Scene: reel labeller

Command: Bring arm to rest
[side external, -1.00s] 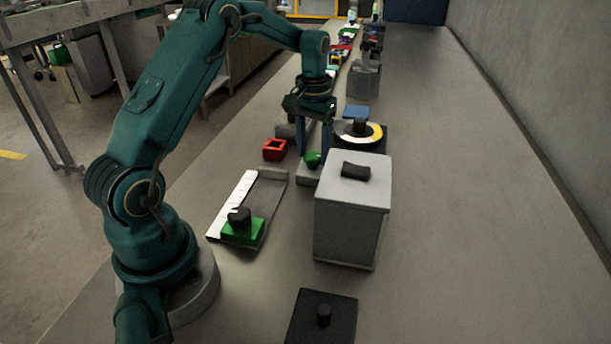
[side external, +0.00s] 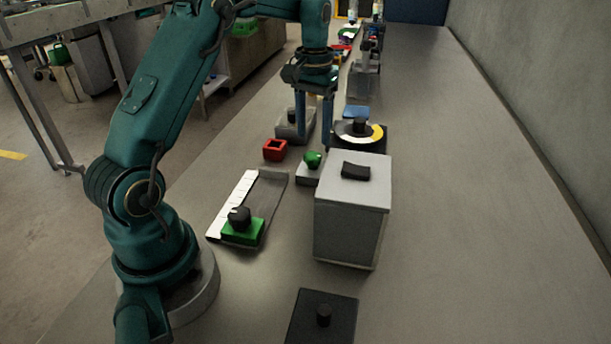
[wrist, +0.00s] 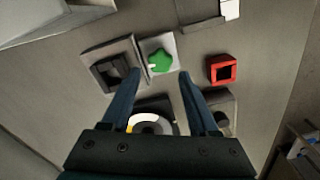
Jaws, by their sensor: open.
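My gripper (side external: 314,138) points straight down with its two blue fingers apart and nothing between them. It hangs above the bench between a grey block with a dark knob (side external: 292,124) and a reel with a white and yellow ring (side external: 359,132). In the wrist view, the open fingers (wrist: 150,85) reach toward a green knob (wrist: 160,60) on a pale base. The green knob (side external: 312,159) also shows in the side view, nearer the camera than the gripper. The fingertips appear clear of it.
A grey lidded box (side external: 350,210) stands right of the green knob. A red square frame (side external: 275,149) lies to the left. A white strip tray (side external: 270,190) holds a green block with a black knob (side external: 242,231). A black plate (side external: 322,318) lies in front. The bench's right side is clear.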

